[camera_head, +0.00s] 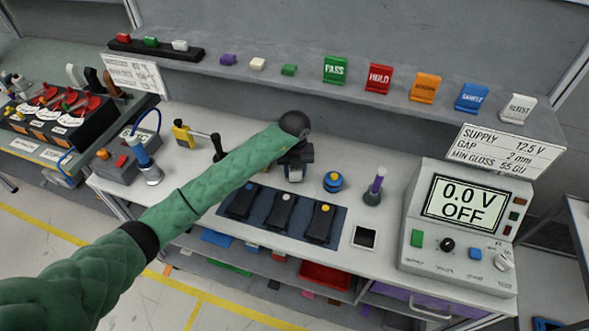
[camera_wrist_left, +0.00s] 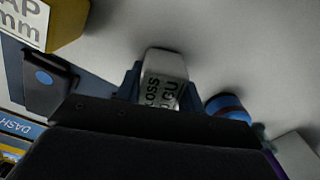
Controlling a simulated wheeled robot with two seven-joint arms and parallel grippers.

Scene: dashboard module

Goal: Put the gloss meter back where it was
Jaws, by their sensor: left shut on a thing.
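My left gripper (camera_head: 296,155) is over the back of the bench, reached by the green-sleeved arm from the left. It is shut on the gloss meter (camera_head: 295,174), a small grey block. In the left wrist view the gloss meter (camera_wrist_left: 163,80) shows a pale face lettered "GLOSS" and "GU", partly hidden by the dark gripper body. I cannot tell whether its underside touches the bench. My right gripper is in neither view.
A blue knob-like piece (camera_head: 333,182) stands just right of the gloss meter. Black modules on a blue mat (camera_head: 263,230) lie in front. A yellow gap gauge (camera_head: 182,134) stands to the left, and a purple-handled tool (camera_head: 374,188) and a power supply (camera_head: 455,255) to the right.

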